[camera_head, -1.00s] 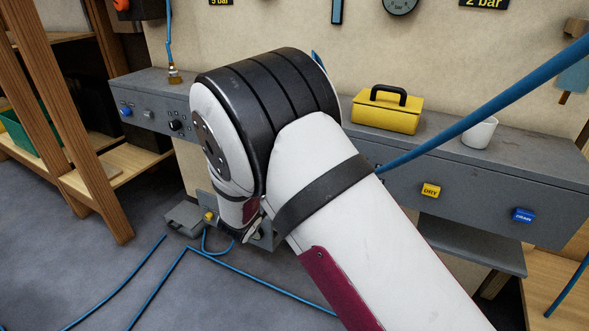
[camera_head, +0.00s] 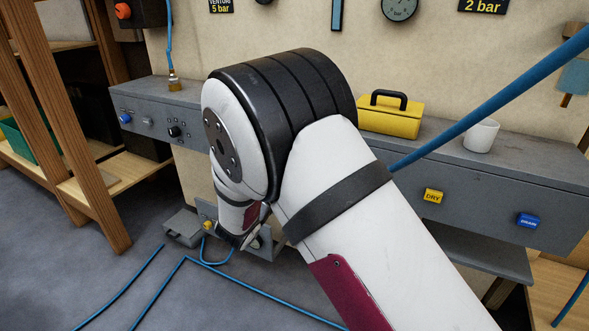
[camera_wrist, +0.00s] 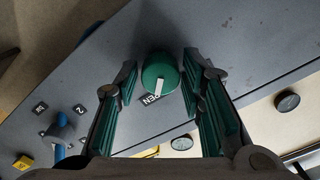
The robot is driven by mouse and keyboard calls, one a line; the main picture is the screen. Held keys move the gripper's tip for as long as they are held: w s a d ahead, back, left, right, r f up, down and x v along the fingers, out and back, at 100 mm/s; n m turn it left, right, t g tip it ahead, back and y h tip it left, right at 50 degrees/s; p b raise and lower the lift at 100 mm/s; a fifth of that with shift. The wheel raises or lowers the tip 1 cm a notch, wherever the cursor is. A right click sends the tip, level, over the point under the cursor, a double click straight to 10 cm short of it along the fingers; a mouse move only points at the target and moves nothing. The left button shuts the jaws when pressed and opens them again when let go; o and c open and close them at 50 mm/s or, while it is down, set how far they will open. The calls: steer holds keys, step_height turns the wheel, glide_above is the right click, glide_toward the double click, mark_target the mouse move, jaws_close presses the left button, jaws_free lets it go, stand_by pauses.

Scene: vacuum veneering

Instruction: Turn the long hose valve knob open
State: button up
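A round green knob (camera_wrist: 158,76) with a white pointer shows in the wrist view, on a grey panel (camera_wrist: 225,35). A label ending in "PEN" (camera_wrist: 151,99) is partly visible beside its pointer end. No label naming the long hose is legible. My gripper (camera_wrist: 162,80) is open, with one green-padded finger on each side of the knob and visible gaps between pads and knob. In the head view my arm covers the middle of the grey bench, and the green knob is hidden there.
In the wrist view, a blue knob (camera_wrist: 60,128) and a yellow block (camera_wrist: 23,162) sit at lower left, a black knob (camera_wrist: 287,101) at right. In the head view, a yellow toolbox (camera_head: 390,119) and white cup (camera_head: 481,136) stand on the bench. Blue hose (camera_head: 260,291) lies on the floor.

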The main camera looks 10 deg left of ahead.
steer(key=shift+o, duration=0.4)
steer(key=v, duration=1.2)
